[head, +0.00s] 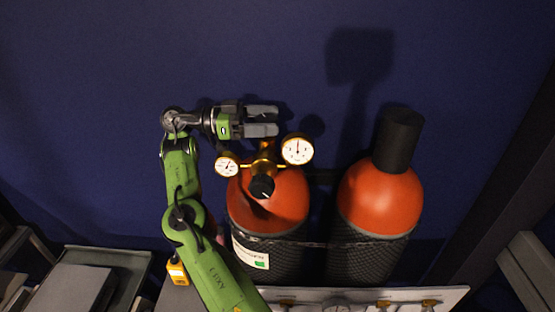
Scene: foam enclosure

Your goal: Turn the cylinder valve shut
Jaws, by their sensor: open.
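The gas cylinder (283,206) with an orange-red shoulder and a dark mesh sleeve stands upright in the middle of the head view. On its top sits a brass regulator with a left gauge (227,167), a right gauge (298,149) and a black knob (261,187) facing me. Some brass (266,146) shows between the gauges, just below my gripper. My gripper (262,122) is open, its fingers pointing right, above and behind the regulator in the picture. The cylinder valve itself is not clearly visible; I cannot tell whether the fingers touch anything.
A second orange-red cylinder (381,200) with a black cap (398,140) stands to the right. A dark blue wall (200,50) is behind. A pale rail with brass fittings (400,297) runs along the front. A grey tray (105,262) and a yellow device (177,271) are at lower left.

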